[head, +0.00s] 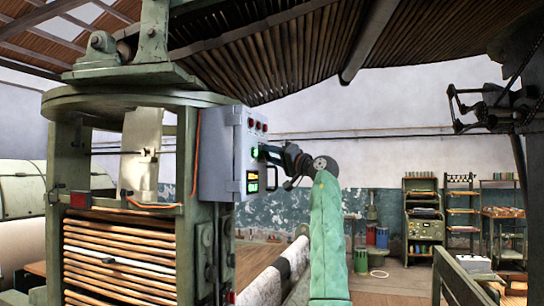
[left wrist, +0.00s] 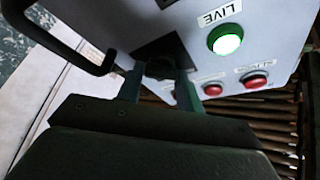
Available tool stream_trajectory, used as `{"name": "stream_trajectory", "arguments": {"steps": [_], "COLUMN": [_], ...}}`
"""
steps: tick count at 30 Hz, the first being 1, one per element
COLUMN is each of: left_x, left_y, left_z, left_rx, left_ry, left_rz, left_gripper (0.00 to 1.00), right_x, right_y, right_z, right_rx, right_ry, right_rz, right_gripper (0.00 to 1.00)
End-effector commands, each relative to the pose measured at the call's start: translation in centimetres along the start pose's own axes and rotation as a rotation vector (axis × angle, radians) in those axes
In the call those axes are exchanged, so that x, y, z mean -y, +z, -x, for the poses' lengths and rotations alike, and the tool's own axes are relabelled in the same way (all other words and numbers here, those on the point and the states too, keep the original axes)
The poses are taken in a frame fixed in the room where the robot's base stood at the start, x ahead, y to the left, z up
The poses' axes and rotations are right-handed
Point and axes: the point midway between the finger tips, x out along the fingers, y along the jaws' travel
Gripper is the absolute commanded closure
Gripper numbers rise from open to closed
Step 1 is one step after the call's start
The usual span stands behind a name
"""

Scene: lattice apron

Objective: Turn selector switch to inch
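The grey control box (head: 215,160) hangs on the right side of the green machine frame. My left gripper (head: 264,151) is at its front face, small and partly hidden by my own wrist. In the left wrist view, its two dark fingers (left wrist: 158,82) stand apart at a black square plate (left wrist: 172,47) on the panel. A dark knob (left wrist: 158,68), seemingly the selector switch, lies between the fingertips. Whether they touch or grip it is unclear. Its pointer and position labels are hidden. My right gripper is not in view.
A lit green lamp (left wrist: 225,40) labelled LIVE and red buttons (left wrist: 254,80) are close by on the panel. A black bar handle (left wrist: 60,45) sticks out at the left. Shelves (head: 424,215) and drums stand far back at the right.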

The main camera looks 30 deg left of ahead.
Motion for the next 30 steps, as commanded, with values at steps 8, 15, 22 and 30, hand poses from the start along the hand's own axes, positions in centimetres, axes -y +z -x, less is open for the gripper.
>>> {"name": "stream_trajectory", "arguments": {"steps": [8,15,22,30], "left_x": [-0.11,-0.07,-0.05,0.02], "left_y": [0.01,0.02,0.01,-0.05], "left_z": [0.01,0.0,0.0,-0.05], "left_rx": [0.0,0.0,0.001,0.001], "left_ry": [0.003,0.028,0.09,0.187], "left_rz": [-0.004,-0.061,-0.206,-0.441], "left_gripper": [0.86,0.86,0.86,0.86], "right_x": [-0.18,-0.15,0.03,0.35], "right_y": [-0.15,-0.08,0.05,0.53], "right_z": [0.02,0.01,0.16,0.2], "right_rx": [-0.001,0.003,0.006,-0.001], "right_ry": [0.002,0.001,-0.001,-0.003], "right_rz": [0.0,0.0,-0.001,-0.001], "right_gripper": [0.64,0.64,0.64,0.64]}}
